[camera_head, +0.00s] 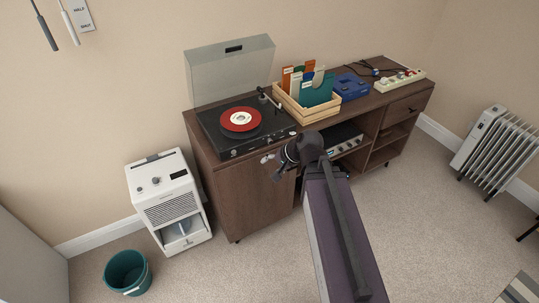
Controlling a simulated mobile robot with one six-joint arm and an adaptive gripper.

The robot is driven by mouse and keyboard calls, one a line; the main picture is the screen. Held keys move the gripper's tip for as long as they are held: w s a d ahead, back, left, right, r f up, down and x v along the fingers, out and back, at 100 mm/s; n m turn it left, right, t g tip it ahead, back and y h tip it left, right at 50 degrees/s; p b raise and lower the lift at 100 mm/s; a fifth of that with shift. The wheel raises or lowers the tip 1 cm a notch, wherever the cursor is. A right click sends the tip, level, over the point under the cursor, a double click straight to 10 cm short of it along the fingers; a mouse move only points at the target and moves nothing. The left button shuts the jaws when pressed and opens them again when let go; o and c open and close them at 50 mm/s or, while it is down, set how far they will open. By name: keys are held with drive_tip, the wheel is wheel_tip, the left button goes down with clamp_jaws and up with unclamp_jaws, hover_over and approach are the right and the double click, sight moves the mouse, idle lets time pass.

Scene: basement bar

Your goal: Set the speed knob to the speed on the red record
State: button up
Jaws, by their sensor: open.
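A black turntable (222,130) stands on the left end of a brown sideboard, its clear lid raised at the back. A red record (233,126) with a pale label lies flat on its platter; any writing on the label is too small to read. Small controls show along the turntable's front and right side, but I cannot tell which is the speed knob or where it points. My gripper (272,165) is open and seems empty, in front of the sideboard near the turntable's front right corner. It appears apart from the turntable. My wrist and arm hide part of the sideboard front.
A wooden crate (310,114) of record sleeves stands right of the turntable, then a blue box (350,86) and a power strip (400,81) with cables. A white dehumidifier (167,197), a teal bucket (127,272) and a radiator (494,145) stand on the carpet.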

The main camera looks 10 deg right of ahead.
drive_tip(key=w+d+f+m+t+y+b, duration=0.1)
drive_tip(key=w+f+m+t+y+b, duration=0.2)
drive_tip(key=w+f+m+t+b, duration=0.55)
drive_tip(key=m+t+h+b, duration=0.35)
drive_tip(key=m+b, duration=0.75)
drive_tip(key=b, duration=0.5)
approach(271, 143)
drive_tip(key=shift+y, duration=0.45)
drive_tip(key=v, duration=0.5)
drive_tip(key=shift+w+d, duration=0.15)
drive_tip(key=shift+d, duration=0.05)
drive_tip(key=shift+w, duration=0.15)
drive_tip(key=x, duration=1.3)
drive_tip(key=shift+w+a, duration=0.15)
drive_tip(key=shift+a, duration=0.05)
drive_tip(key=shift+c, duration=0.2)
